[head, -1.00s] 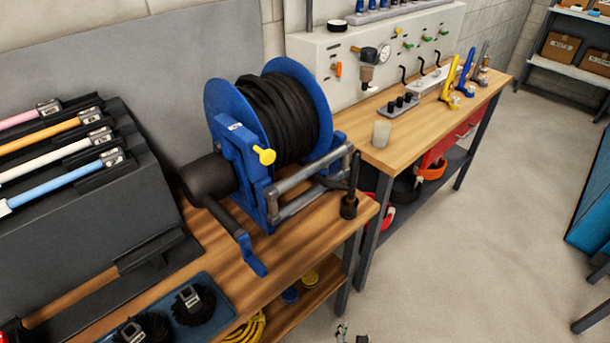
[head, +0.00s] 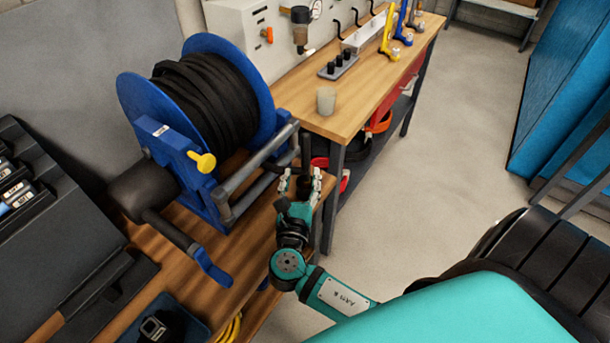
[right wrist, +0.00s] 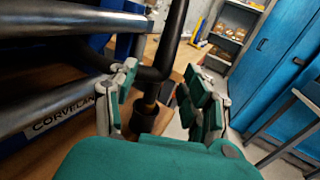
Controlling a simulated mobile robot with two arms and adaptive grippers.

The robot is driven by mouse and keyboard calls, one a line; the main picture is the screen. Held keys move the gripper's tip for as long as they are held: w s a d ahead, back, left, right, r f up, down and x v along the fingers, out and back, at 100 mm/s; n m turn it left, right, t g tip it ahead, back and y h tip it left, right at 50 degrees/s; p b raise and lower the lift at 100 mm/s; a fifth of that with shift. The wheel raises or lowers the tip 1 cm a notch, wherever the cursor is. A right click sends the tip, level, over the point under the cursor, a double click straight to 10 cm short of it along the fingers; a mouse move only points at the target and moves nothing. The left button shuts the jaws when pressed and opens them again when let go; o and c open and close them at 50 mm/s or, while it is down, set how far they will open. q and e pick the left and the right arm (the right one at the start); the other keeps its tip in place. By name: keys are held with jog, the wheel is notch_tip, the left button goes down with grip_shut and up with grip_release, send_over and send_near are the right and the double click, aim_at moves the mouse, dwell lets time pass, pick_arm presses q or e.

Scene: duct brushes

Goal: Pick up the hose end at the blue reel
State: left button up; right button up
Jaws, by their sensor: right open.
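The blue reel (head: 165,125) stands on the wooden bench, wound with black hose (head: 205,100). The hose end (head: 305,153) stands upright by the bench's right corner, in front of the reel's grey rollers. In the right wrist view the black hose end (right wrist: 150,92) shows between and beyond the fingers. My right gripper (head: 301,178) is open at the hose end, one finger on each side; the right wrist view also shows its open fingers (right wrist: 160,88). Whether they touch the hose I cannot tell. The lower part of the hose end is partly hidden by the gripper in the head view. My left gripper is out of view.
The reel's grey rollers (right wrist: 75,65) lie close to the left of the gripper. A second bench (head: 350,100) with a cup (head: 326,101) stands behind. Blue cabinets (head: 565,90) are at the right. The floor (head: 440,170) between is clear.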

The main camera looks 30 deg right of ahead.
aim_at(305, 163)
jog(key=shift+x, duration=1)
jog(key=x, duration=0.1)
jog(key=p+x, duration=0.1)
jog(key=x, duration=0.3)
jog(key=shift+s+d+f+p, duration=0.1)
jog(key=shift+d+f+p, duration=0.1)
jog(key=shift+f+p, duration=0.15)
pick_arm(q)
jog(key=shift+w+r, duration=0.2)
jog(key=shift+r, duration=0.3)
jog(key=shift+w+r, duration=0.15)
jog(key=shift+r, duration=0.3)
pick_arm(e)
jog(key=shift+a, duration=0.1)
jog(key=shift+c, duration=0.3)
grip_shut()
jog(key=shift+r, duration=0.1)
